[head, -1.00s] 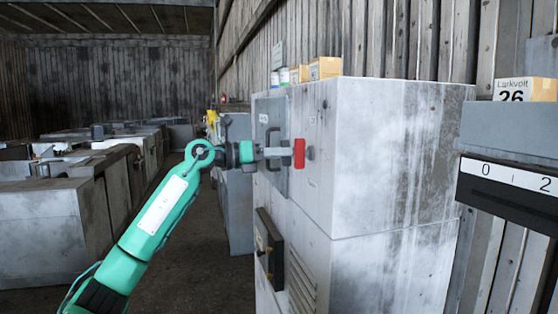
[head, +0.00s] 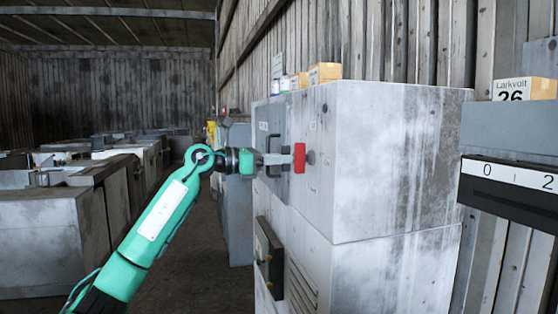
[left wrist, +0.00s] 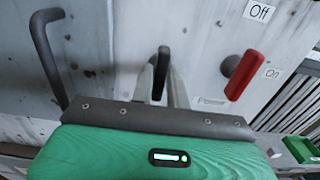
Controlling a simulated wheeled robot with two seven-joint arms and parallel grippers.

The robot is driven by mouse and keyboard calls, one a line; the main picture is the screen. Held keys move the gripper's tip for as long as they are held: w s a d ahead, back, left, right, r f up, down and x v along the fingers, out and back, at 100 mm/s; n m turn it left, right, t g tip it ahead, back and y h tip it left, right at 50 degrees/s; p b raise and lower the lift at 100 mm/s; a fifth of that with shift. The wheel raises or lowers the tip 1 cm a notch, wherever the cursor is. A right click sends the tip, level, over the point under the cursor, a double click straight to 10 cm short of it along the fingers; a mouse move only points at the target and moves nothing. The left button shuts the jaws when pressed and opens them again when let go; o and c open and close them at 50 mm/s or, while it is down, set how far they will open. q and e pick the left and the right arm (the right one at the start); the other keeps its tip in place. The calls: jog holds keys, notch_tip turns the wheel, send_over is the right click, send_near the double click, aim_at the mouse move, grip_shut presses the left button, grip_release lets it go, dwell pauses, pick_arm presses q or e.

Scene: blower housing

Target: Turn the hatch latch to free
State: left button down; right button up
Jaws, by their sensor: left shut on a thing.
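My left gripper (left wrist: 162,80) is shut on the black hatch latch (left wrist: 162,68), a short dark handle between its two fingers in the left wrist view. The latch points up and down in that picture. In the head view my left gripper (head: 277,159) reaches the grey hatch panel (head: 271,126) on the front of a worn white cabinet; the latch cannot be made out there. My right gripper does not show.
A red switch handle (left wrist: 243,75) sticks out close to the right of the latch, between "Off" and "On" labels; it also shows in the head view (head: 299,158). A dark bar handle (left wrist: 48,50) is to the left. Boxes (head: 325,72) stand on the cabinet.

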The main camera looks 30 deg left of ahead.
pick_arm(q)
jog(key=shift+f, duration=0.2)
jog(key=c, duration=1.4)
grip_release()
jog(key=shift+r, duration=0.1)
jog(key=shift+c, duration=0.2)
jog(key=shift+a, duration=0.1)
jog(key=b+v, duration=0.5)
jog(key=v, duration=0.8)
jog(key=shift+s+a, duration=0.2)
